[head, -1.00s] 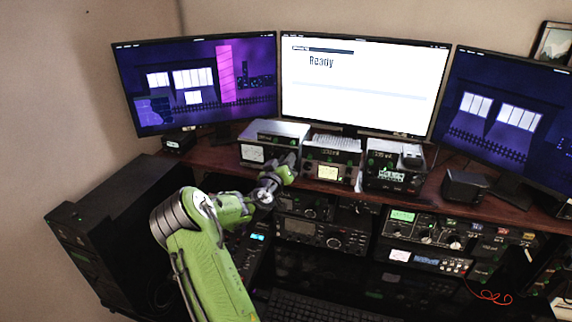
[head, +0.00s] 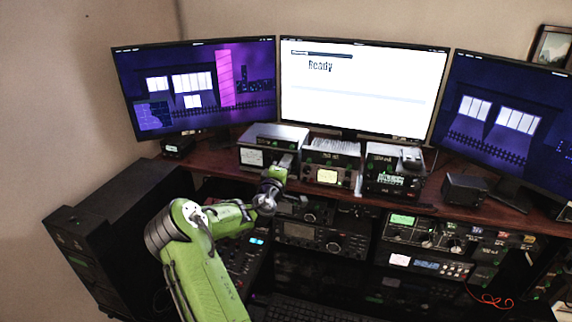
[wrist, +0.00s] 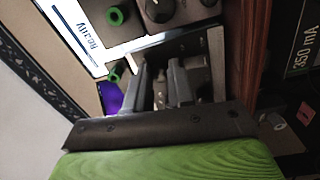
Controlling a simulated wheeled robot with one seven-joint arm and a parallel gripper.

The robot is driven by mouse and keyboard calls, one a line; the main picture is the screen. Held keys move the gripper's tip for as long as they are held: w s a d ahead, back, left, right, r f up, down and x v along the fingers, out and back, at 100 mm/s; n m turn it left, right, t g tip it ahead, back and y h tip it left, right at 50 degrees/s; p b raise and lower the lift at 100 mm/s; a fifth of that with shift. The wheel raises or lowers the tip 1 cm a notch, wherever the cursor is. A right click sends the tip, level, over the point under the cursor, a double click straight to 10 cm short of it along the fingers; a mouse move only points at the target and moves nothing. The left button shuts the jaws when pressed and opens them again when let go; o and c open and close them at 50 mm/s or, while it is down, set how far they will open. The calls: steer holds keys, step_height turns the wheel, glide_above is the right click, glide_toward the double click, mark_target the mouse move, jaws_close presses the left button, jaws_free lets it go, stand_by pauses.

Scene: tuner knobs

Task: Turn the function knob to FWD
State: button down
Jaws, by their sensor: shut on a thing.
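My green arm reaches to the right front of the left tuner box (head: 256,157) on the desk shelf in the head view. My gripper (head: 284,163) is at that front panel, and it also shows in the wrist view (wrist: 162,72). Its two grey fingers are close together, shut on a small knob that they mostly hide. In the wrist view, a black knob (wrist: 158,10) and a green-ringed knob (wrist: 116,17) stand on a panel beyond the fingers. Another green knob (wrist: 117,73) is left of them. I cannot read any function label or FWD mark, nor the held knob's pointer.
The middle tuner box (head: 328,174) stands close to the right of my gripper, with another box (head: 393,176) beyond it. Monitors stand behind, the centre one (head: 365,85) reading "Ready". Radio gear (head: 322,237) sits below the wooden shelf (head: 205,160).

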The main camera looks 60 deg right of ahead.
steer(key=shift+n+p, duration=0.45)
steer(key=shift+n, duration=1.15)
